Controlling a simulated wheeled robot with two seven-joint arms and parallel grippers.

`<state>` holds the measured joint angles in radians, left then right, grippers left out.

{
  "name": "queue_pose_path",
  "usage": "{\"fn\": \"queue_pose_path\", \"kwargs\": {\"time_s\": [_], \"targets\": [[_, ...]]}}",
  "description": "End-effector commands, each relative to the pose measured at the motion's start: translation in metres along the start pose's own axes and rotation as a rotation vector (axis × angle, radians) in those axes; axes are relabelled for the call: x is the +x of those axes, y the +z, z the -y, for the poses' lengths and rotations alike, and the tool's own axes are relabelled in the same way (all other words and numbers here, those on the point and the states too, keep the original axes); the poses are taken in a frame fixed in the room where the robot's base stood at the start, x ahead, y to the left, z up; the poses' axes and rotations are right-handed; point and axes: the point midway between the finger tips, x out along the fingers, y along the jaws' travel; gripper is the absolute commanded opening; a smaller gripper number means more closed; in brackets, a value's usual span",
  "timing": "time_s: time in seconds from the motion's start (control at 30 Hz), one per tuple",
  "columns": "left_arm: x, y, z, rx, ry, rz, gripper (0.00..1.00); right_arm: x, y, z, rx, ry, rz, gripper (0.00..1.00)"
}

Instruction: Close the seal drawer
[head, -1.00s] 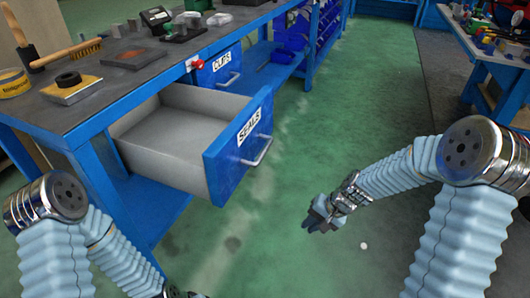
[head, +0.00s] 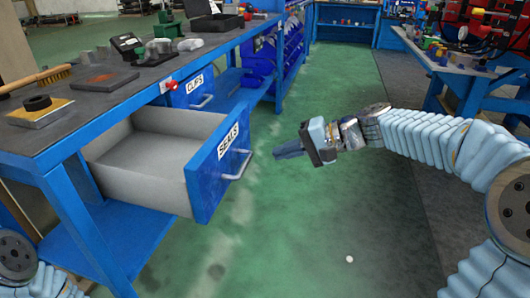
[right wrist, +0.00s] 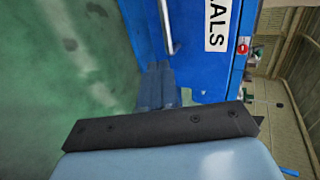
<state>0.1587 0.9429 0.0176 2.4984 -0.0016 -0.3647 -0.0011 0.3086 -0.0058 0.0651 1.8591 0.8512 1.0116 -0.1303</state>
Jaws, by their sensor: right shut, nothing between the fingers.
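The seal drawer (head: 220,165) is pulled out from the blue workbench, with a blue front labelled SEALS and a silver handle (head: 237,165). Its grey inside looks empty. My right gripper (head: 276,153) is shut and empty, to the right of the drawer front, its fingers pointing left toward it with a small gap in the head view. In the right wrist view the closed fingers (right wrist: 157,85) appear in front of the blue drawer front (right wrist: 190,60), beside the handle (right wrist: 166,28). Whether they touch it I cannot tell. My left gripper is not in view.
The CLIPS drawer (head: 192,90) beyond is shut, with a red knob (head: 171,85) near it. The bench top (head: 110,100) holds a brush, a black pad and small parts. Another bench (head: 455,67) stands at the right.

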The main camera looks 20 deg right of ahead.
Motion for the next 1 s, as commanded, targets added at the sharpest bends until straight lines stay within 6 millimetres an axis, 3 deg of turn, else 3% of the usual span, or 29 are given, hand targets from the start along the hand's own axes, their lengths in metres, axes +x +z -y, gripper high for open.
{"fn": "queue_pose_path", "kwargs": {"time_s": [0.1,0.3,0.83,1.0], "targets": [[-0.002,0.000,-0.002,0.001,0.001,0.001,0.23,0.021,0.001,0.004,0.000,0.000,0.004,0.00],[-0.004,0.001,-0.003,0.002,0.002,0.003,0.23,0.042,0.000,0.010,0.001,0.001,0.002,0.00],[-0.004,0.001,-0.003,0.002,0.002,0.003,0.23,0.049,0.000,0.012,0.001,0.001,0.000,0.00],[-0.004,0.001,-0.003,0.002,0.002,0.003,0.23,0.066,0.001,0.020,-0.001,0.000,0.003,0.00]]}}
